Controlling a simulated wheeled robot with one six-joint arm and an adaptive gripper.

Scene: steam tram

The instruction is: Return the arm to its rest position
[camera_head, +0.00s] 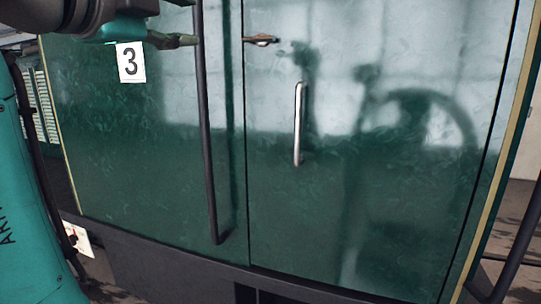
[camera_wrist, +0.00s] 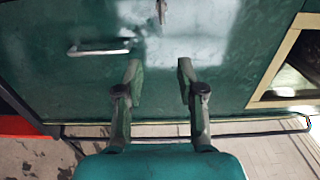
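My gripper (camera_wrist: 159,72) is open, with its two fingers apart and nothing between them in the wrist view. In the head view one finger (camera_head: 172,41) shows at the top left, in front of the green tram side; the other finger cannot be made out there. The green door panel (camera_head: 370,210) lies ahead of the fingers. Its silver bar handle (camera_head: 298,125) also shows in the wrist view (camera_wrist: 98,50), off to the left of the fingers. A small brass-coloured latch (camera_head: 262,40) is right of the finger in the head view.
A dark vertical handrail (camera_head: 207,130) stands close to the gripper, beside the door. A white number 3 plate (camera_head: 131,62) is just below my arm. A dark step or sill (camera_head: 150,265) runs below the door. A cream-framed window opening (camera_wrist: 290,65) shows at right in the wrist view.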

